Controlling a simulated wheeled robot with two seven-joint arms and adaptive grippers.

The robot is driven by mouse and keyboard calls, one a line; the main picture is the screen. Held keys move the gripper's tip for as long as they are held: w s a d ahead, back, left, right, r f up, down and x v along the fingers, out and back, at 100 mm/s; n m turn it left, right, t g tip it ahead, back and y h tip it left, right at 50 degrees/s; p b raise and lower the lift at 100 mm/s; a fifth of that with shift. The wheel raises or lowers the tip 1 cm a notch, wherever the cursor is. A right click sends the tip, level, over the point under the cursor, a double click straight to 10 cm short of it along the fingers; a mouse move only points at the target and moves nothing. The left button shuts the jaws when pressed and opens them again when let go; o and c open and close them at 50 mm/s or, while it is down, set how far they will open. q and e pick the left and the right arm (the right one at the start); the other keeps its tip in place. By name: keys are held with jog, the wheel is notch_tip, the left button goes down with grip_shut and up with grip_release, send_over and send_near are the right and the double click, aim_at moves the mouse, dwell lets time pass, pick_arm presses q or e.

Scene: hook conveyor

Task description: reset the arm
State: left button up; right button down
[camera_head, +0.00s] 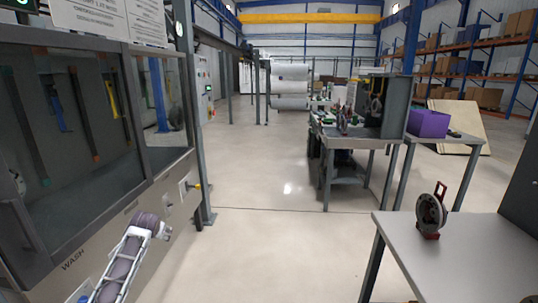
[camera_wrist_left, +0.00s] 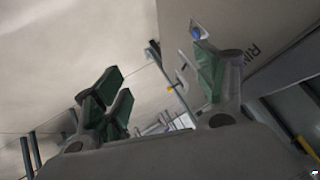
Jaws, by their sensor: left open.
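My left arm (camera_head: 120,265) rises from the bottom left in the head view, in front of the wash machine, and bends at a grey joint. Its fingers are hard to make out there. In the left wrist view my left gripper (camera_wrist_left: 160,85) shows large, with green-padded fingers spread wide apart. Nothing is between the fingers. Beyond them are the pale floor and a light panel (camera_wrist_left: 222,28) with part of a dark word beginning "RIN" and a blue knob. My right gripper is in neither view.
The wash machine (camera_head: 135,225) with dark windows fills the left side. A grey table (camera_head: 465,255) with a round reel on a stand (camera_head: 431,213) is at the lower right. A workbench (camera_head: 350,138) and a purple bin (camera_head: 429,123) stand farther back. The middle floor is clear.

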pick_arm(q)
jog(key=s+d+f+m+g+h, duration=0.1)
jog(key=s+d+f+g, duration=0.1)
jog(key=s+d+f, duration=0.7)
jog(key=s+d+f+m+g+h, duration=0.1)
jog(key=s+d+f, duration=0.4)
jog(key=s+f, duration=0.8)
jog(key=s+d+f+g, duration=0.1)
jog(key=s+d+f, duration=0.2)
jog(key=s, duration=0.5)
jog(key=s+d+f+g+h+p, duration=0.1)
jog(key=s+d+f, duration=0.3)
jog(key=s, duration=0.5)
jog(key=s+d+f+g+h, duration=0.1)
jog(key=s+d+f, duration=0.3)
jog(key=s, duration=0.4)
jog(key=shift+s+f+g, duration=0.3)
jog(key=shift+f, duration=0.45)
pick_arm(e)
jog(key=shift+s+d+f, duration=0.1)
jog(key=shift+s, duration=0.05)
pick_arm(q)
jog(key=shift+p, duration=0.4)
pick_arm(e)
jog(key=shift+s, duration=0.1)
